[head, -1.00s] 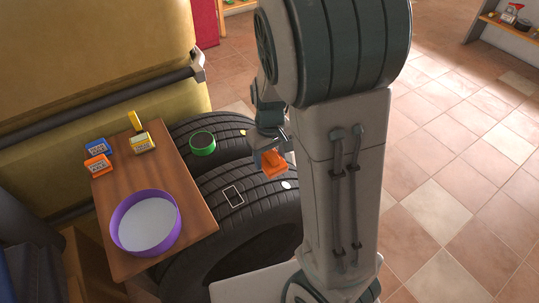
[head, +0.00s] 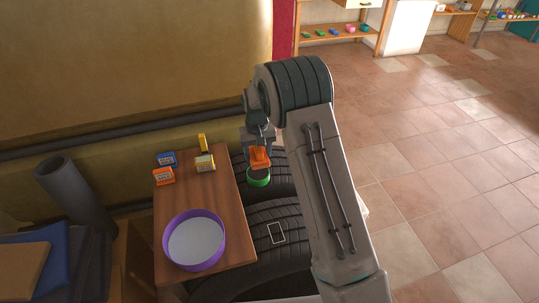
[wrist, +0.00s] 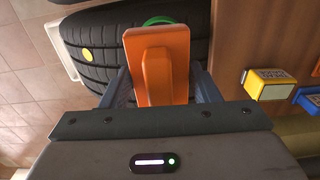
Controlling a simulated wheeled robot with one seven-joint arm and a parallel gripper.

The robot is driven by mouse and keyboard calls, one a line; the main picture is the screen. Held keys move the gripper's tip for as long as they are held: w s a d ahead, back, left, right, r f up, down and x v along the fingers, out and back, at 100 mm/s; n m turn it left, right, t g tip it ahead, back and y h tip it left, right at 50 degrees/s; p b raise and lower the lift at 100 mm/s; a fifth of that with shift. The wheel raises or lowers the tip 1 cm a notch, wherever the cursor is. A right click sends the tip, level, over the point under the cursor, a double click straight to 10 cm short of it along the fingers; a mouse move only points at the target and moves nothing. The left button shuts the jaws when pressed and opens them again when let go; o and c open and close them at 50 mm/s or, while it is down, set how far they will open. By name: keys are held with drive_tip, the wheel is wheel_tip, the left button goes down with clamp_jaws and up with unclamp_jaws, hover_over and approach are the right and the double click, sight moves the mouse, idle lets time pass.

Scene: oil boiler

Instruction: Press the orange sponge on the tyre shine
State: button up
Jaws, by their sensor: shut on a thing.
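My gripper (head: 258,145) is shut on the orange sponge (head: 260,157), a block with a raised grip. In the wrist view the sponge (wrist: 155,55) sits between my two fingers (wrist: 160,92). A green round dish (head: 258,181), which looks like the tyre shine, rests on the far tyre (head: 280,184). In the head view the sponge overlaps the dish's far edge. In the wrist view only part of the green rim (wrist: 158,20) shows beyond the sponge. I cannot tell whether sponge and dish touch.
A wooden board (head: 222,185) to the left carries a purple bowl (head: 194,240) of pale liquid, and blue (head: 167,159), orange (head: 164,176) and yellow (head: 205,163) boxes. A nearer tyre (head: 285,230) has a white outlined rectangle. The tiled floor at right is open.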

sight(258, 173)
drive_tip(key=shift+w+a+f, duration=0.15)
drive_tip(key=shift+f, duration=0.1)
drive_tip(key=shift+f+b, duration=1.6)
drive_tip(key=shift+f, duration=1.2)
drive_tip(key=shift+f+b, duration=0.5)
drive_tip(key=shift+f, duration=0.1)
drive_tip(key=shift+r, duration=0.1)
drive_tip(key=shift+r+p, duration=1.8)
drive_tip(key=shift+r, duration=1.7)
